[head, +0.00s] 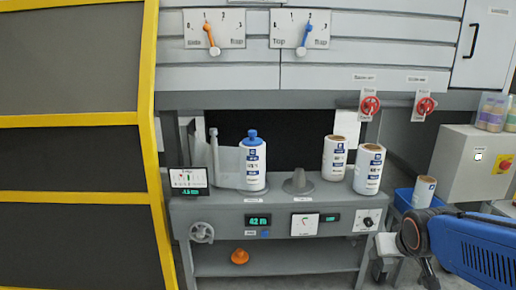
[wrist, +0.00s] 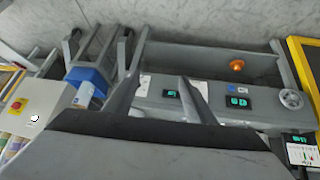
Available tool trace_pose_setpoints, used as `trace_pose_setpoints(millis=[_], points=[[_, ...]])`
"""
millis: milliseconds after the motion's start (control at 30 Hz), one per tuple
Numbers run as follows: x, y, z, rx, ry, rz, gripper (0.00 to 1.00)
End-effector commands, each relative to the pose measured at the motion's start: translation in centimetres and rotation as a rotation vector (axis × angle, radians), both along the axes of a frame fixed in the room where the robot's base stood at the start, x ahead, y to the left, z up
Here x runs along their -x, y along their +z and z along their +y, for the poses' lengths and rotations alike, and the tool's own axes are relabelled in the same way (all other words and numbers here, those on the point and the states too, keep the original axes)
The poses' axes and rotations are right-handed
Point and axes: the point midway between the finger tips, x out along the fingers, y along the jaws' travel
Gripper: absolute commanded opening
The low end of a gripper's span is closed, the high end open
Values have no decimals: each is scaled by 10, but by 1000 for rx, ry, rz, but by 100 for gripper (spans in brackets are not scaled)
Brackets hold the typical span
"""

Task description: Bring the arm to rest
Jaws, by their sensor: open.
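My blue and grey arm reaches in from the lower right of the head view. My gripper (head: 388,258) is in front of the right end of the grey bench (head: 265,207), apart from it.
On the bench stand a white roll with a blue knob (head: 252,165), two white rolls (head: 369,170) and a grey cone (head: 298,183). A blue bin (head: 404,198) holding a white roll and a control box (head: 466,165) are at right. A yellow-framed guard (head: 152,130) is at left.

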Motion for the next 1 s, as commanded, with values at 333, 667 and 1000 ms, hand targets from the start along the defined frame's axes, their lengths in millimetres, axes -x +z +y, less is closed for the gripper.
trace_pose_setpoints(millis=[333,667,1000], points=[[107,20,46,-59,78,155,50],[151,23,61,-85,118,221,50],[151,23,61,-85,118,222,50]])
